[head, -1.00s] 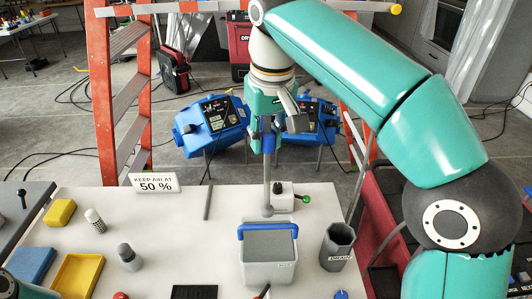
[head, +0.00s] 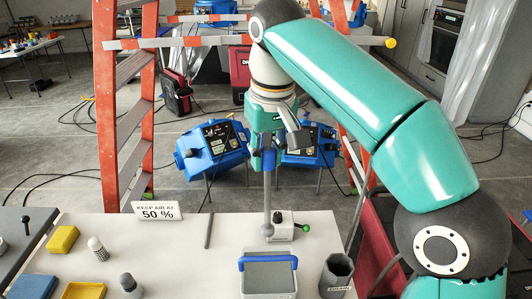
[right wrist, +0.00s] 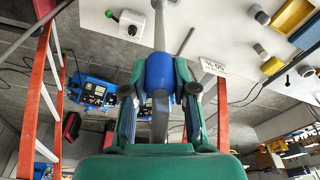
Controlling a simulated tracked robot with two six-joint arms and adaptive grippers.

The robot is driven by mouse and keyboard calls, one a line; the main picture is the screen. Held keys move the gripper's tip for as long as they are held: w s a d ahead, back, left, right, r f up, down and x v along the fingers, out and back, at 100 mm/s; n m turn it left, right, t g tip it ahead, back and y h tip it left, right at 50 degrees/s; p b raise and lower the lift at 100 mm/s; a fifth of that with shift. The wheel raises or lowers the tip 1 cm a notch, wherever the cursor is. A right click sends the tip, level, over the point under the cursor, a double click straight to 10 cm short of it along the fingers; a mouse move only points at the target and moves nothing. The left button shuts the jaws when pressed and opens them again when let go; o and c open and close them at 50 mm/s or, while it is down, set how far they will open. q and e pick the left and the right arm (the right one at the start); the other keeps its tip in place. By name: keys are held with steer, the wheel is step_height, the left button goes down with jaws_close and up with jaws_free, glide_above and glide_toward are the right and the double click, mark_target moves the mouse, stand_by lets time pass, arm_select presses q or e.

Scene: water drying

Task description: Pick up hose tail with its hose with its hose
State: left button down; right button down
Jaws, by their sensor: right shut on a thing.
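The hose tail is a grey rod (head: 267,200) with a blue collar, and it hangs upright below my right gripper (head: 263,150). My right gripper is shut around the blue collar; in the right wrist view its two fingers (right wrist: 158,92) flank the blue collar (right wrist: 159,70), and the grey rod (right wrist: 158,28) runs out beyond them. The rod's rounded lower end overlaps the left side of a white box with a green knob (head: 284,229) in the head view. I cannot tell whether they touch. A separate hose cannot be made out clearly. My left gripper is out of view.
On the white table (head: 170,248) stand a blue-handled grey container (head: 268,281), a dark grey drain cup (head: 336,277) and a "keep air at 50 %" sign (head: 157,212). An orange ladder (head: 105,110) and blue machines (head: 212,147) stand behind.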

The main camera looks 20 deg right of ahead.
mark_target(267, 138)
step_height(267, 138, up, 5)
steer(key=p, duration=0.5)
steer(key=shift+r, duration=1.05)
